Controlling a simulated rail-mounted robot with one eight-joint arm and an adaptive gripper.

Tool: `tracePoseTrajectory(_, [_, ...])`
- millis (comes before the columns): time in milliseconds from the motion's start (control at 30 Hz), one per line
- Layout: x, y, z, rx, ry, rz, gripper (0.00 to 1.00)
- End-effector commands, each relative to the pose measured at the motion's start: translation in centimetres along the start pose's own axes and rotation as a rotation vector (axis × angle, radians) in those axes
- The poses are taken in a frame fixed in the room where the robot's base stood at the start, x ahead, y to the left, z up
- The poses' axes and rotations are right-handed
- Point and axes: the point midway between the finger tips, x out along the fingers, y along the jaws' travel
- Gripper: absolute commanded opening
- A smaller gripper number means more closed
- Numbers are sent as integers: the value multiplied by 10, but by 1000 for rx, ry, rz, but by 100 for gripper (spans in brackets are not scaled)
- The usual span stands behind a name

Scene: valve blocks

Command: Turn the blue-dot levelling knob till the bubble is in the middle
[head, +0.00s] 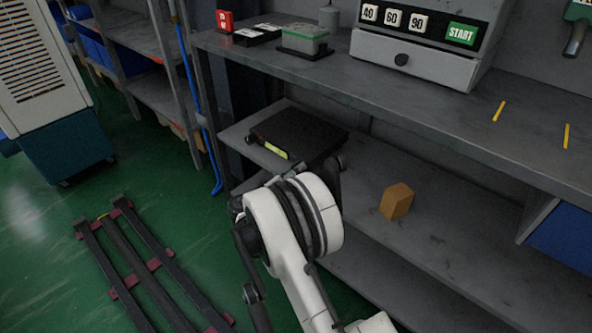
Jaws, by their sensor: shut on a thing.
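A black levelling plate (300,132) lies on the middle shelf. A yellow-green bubble vial (276,150) sits at its front left edge; the bubble is too small to make out. A dark round knob (341,161) shows at the plate's right front corner. My gripper (328,174) is at this corner, mostly hidden behind my white wrist, and is shut on a knob there. No blue dot can be made out. The plate's front edge is partly covered by my arm.
An orange-brown block (397,201) stands on the same shelf to the right. The upper shelf (440,125) overhangs at the back and carries a START panel box (425,40). A blue bin (562,238) is at the far right. The shelf around the block is clear.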

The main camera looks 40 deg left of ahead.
Motion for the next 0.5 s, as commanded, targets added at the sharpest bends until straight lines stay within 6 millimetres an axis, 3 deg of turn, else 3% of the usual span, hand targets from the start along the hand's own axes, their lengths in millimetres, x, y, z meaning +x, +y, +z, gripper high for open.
tracePoseTrajectory(267, [0, 0, 0, -90, 0, 0, 4])
tracePoseTrajectory(500, [0, 0, 0, -276, -1, 0, 4])
